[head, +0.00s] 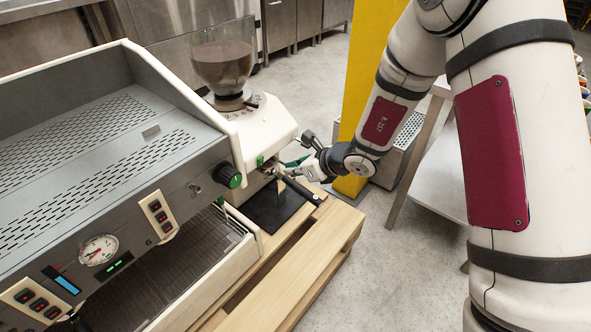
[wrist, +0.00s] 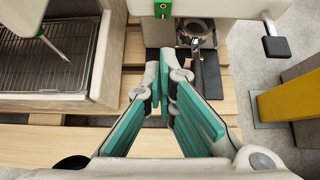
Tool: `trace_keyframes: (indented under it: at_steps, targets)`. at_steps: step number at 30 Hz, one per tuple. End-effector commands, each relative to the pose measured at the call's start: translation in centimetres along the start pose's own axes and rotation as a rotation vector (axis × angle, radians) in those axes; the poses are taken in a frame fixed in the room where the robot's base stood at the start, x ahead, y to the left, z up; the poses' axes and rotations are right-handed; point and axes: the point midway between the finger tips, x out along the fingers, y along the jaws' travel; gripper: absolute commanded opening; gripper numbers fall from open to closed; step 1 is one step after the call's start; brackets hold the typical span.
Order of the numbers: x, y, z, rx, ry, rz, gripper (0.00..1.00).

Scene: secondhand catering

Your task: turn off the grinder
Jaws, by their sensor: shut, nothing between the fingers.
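The grinder (head: 268,128) is a white body with a clear bean hopper (head: 222,65) of dark beans, beside the espresso machine. A small green switch (head: 261,160) is on its front; the wrist view shows it at the top edge as a green plate (wrist: 190,10) with a pale toggle. Whether the toggle is on or off is unclear. My gripper (head: 307,171) is in front of the grinder.
A portafilter with a black handle (wrist: 207,76) sits under the grinder, close right of my fingers. A lever with a black knob (wrist: 276,46) sticks out on the right. The espresso machine (head: 110,160) stands left. A yellow post (head: 366,75) stands behind my arm. The pallet-wood surface (head: 300,275) is clear in front.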

Motion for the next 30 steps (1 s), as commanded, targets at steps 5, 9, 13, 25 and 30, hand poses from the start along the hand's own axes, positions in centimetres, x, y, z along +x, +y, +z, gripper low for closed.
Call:
trace_keyframes:
  at_steps: [5, 9, 13, 25, 30]
  targets:
    - [3.9, 0.1, -0.2, -0.001, 0.000, 0.002, 0.00]
    - [6.5, 0.1, -0.2, -0.002, 0.000, 0.002, 0.00]
    - [7.5, 0.0, 1.6, -0.002, -0.002, 0.000, 0.00]
    - [8.7, 0.0, 2.9, 0.000, 0.001, 0.000, 0.00]
    - [8.7, 0.0, 2.9, 0.000, 0.000, 0.000, 0.00]
